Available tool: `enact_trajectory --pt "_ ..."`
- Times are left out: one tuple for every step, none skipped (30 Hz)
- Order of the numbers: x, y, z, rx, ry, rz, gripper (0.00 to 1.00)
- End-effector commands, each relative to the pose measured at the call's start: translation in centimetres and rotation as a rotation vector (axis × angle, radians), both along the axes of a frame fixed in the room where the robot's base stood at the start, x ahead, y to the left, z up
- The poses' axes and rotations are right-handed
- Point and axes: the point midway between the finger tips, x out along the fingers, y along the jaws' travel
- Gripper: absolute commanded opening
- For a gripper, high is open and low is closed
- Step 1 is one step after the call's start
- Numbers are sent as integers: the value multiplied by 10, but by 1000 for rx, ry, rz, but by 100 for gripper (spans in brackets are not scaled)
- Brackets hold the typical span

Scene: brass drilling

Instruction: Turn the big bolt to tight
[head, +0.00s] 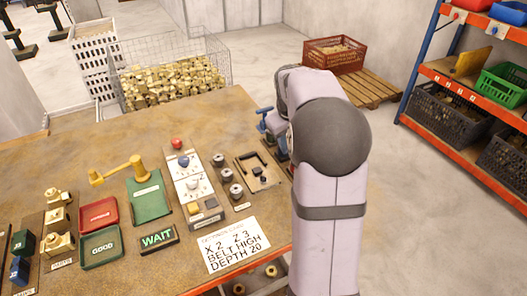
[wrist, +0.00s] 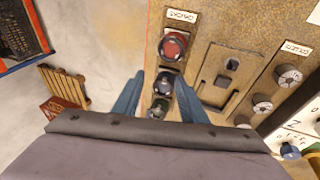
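My gripper (wrist: 160,98) is open, with its two blue fingers spread apart in the wrist view. Between and beyond them, on a tan board, stand a red round piece (wrist: 174,45), a dark blue piece (wrist: 166,82) and a dark green piece (wrist: 158,108). Nothing is visibly held. In the head view my gripper (head: 267,122) is at the table's right edge, and my arm hides the pieces there. No piece is clearly marked as the big bolt. A plate with a dark block (head: 260,179) lies beside my gripper; it also shows in the wrist view (wrist: 222,78).
Left of the plate are several grey cylinders (head: 228,175) and a control panel (head: 185,180) with a red button. A WAIT sign (head: 157,239), a white card (head: 233,246), and green (head: 100,246) and red (head: 98,213) trays lie nearer. A brass-filled wire basket (head: 172,82) stands behind.

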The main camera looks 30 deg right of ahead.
Motion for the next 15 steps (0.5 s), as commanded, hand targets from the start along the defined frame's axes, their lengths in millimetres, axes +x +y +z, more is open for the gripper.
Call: enact_trajectory --pt "-1 15 14 36 30 2 39" --pt "-2 25 14 58 47 0 39" --pt "-4 35 14 84 71 -3 39" --pt "-6 44 15 104 86 -5 39" --pt "-8 52 15 121 104 -6 39" --pt "-10 61 16 144 123 -10 39" --pt "-11 68 16 158 136 -12 39" --pt "-13 74 17 172 150 -13 39" --pt "-16 82 17 189 167 -16 39" --pt "-17 86 17 200 178 -19 39" --pt "-18 91 17 208 187 -19 39" --pt "-20 96 17 219 197 -20 39" --pt "-21 99 16 227 204 -22 39" --pt "-22 101 16 232 211 -23 39" --pt "-23 104 15 238 216 -24 39"
